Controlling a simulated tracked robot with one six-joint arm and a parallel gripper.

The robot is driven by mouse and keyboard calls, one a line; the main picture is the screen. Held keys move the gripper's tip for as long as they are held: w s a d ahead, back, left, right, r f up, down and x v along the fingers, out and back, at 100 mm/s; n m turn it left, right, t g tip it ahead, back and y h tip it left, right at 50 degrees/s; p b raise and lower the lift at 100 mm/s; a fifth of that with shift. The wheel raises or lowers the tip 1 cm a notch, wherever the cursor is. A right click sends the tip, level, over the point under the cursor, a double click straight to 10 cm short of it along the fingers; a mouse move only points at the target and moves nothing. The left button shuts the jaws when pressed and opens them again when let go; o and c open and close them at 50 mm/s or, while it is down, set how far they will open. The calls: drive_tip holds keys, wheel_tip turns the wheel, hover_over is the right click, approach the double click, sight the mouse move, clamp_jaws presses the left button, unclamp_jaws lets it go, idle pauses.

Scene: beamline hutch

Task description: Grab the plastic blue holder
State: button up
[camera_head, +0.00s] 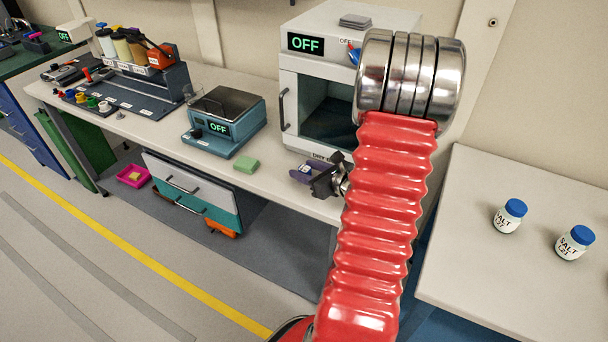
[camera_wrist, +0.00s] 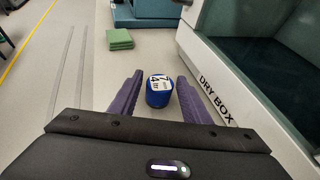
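A small round blue holder (camera_wrist: 159,98) with a white marked label on top stands on the pale bench in the wrist view. My gripper (camera_wrist: 160,76) is open, with one purple finger on each side of the holder. A narrow strip of bench seems to show between the holder and each finger; I cannot tell whether either touches. In the head view my gripper (camera_head: 303,173) is low over the bench's front edge, before the dry box. The holder cannot be made out there.
The dry box (camera_head: 301,110) stands close to the right of my gripper in the wrist view. A green block (camera_head: 246,165) and a scale (camera_head: 224,120) reading OFF are to the left. Two blue-capped salt jars (camera_head: 509,216) (camera_head: 574,243) stand on the right table (camera_head: 480,265).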

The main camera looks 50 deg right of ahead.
sight(306, 169)
drive_tip(key=c, duration=0.9)
drive_tip(key=shift+r, duration=0.15)
drive_tip(key=shift+r, duration=4.9)
